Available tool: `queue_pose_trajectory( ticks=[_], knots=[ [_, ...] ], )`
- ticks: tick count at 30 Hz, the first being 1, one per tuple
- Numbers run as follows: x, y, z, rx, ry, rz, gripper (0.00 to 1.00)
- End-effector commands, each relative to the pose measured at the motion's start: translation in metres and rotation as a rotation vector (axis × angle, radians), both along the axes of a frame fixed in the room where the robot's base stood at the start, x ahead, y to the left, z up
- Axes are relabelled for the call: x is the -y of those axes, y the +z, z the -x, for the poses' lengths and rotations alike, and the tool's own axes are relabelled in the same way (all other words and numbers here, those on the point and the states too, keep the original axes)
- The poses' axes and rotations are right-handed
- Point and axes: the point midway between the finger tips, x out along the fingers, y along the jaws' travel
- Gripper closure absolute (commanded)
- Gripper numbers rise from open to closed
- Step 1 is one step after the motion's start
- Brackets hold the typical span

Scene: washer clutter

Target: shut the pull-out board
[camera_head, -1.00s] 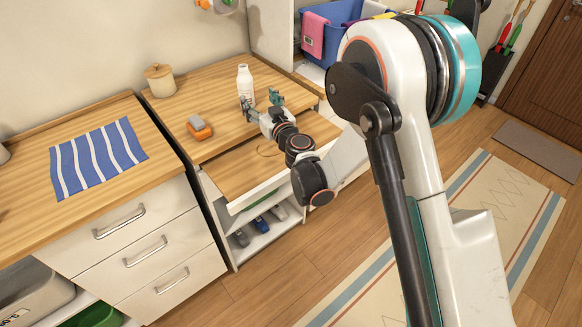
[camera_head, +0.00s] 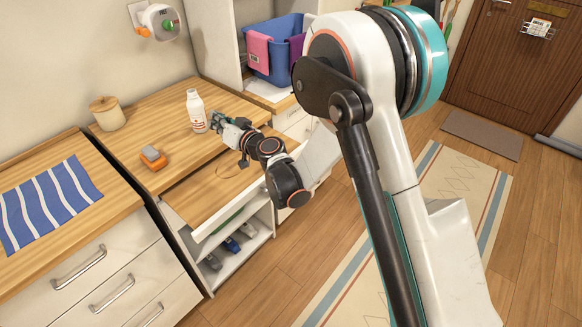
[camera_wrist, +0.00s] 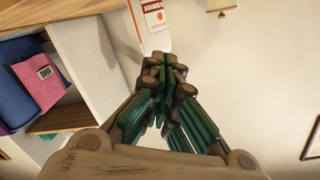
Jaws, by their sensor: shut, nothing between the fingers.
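The pull-out board (camera_head: 208,190) is a wooden panel that sticks out toward me from under the worktop, with a white front edge below it. My gripper (camera_head: 216,122) is above the worktop's right part, beside the white bottle (camera_head: 196,110), and my forearm passes over the board's right side. In the wrist view my gripper (camera_wrist: 165,65) is shut with nothing in it. Its fingertips point toward the bottle (camera_wrist: 154,20), which shows part of its orange label. I cannot tell whether they touch it. The board is not visible in the wrist view.
An orange and grey sponge-like item (camera_head: 152,158) and a lidded jar (camera_head: 107,113) stand on the worktop (camera_head: 150,125). A striped blue cloth (camera_head: 45,205) lies on the left counter. A blue basket (camera_head: 275,48) stands behind. An open shelf with shoes (camera_head: 232,245) is under the board.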

Motion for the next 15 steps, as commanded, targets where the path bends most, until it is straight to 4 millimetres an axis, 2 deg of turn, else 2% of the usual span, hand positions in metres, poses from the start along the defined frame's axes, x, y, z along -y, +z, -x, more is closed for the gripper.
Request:
queue_pose_trajectory(
  ticks=[5, 15],
  knots=[
    [0.017, 0.004, 0.006, -0.263, 0.026, -0.132, 1.0],
    [0.061, -0.008, 0.021, -0.838, -0.07, -0.348, 1.0]
  ],
)
